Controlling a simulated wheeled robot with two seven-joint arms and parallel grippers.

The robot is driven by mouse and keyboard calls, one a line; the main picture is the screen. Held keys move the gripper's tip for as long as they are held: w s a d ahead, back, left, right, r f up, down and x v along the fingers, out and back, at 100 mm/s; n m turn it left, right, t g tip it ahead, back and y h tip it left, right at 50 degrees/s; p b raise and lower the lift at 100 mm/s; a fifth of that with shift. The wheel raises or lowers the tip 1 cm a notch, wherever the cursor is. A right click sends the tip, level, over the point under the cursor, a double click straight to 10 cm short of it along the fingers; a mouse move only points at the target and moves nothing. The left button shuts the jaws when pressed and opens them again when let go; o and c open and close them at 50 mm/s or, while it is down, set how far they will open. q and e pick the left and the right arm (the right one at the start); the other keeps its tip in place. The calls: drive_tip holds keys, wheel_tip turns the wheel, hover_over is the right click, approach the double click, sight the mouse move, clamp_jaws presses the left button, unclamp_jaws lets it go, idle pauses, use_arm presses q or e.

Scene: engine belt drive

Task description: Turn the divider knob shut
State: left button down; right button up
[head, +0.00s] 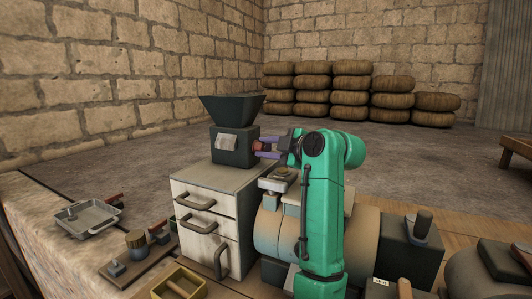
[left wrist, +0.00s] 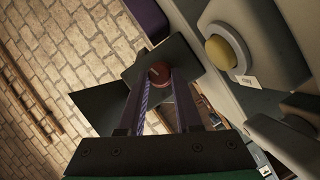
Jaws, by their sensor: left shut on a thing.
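A red-brown knob (head: 260,145), which seems to be the divider knob, sits on the right side of a dark box with a hopper (head: 233,110) on top. It also shows in the left wrist view (left wrist: 159,72), round with a pale mark on its face. My left gripper (head: 265,148) has its purple fingers on either side of this knob and is shut on it. The fingers partly hide the knob in the head view. In the left wrist view the fingers (left wrist: 160,84) meet the knob from below. My right gripper is not in view.
The box stands on a white drawer cabinet (head: 205,215). A metal tray (head: 88,215) and a wooden board with a brown knob (head: 136,240) lie to the left. A tan cylinder (head: 268,232) is close beside my arm. Sacks (head: 350,98) are stacked behind.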

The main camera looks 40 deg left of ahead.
use_arm(q)
drive_tip(key=shift+f+n+y+b, duration=0.35)
drive_tip(key=shift+n+y+b, duration=0.15)
drive_tip(key=shift+n+b, duration=0.3)
drive_tip(key=shift+r+n+t+y+b, duration=0.1)
drive_tip(key=shift+n+t+y+b, duration=0.25)
drive_tip(key=shift+n, duration=0.55)
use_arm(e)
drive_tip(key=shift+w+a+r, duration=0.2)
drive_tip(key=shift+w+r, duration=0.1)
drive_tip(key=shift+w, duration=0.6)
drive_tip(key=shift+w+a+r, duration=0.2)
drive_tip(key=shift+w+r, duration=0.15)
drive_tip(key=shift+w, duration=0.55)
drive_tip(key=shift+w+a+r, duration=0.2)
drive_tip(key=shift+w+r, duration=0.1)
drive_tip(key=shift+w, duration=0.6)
use_arm(q)
drive_tip(key=c, duration=0.6)
unclamp_jaws()
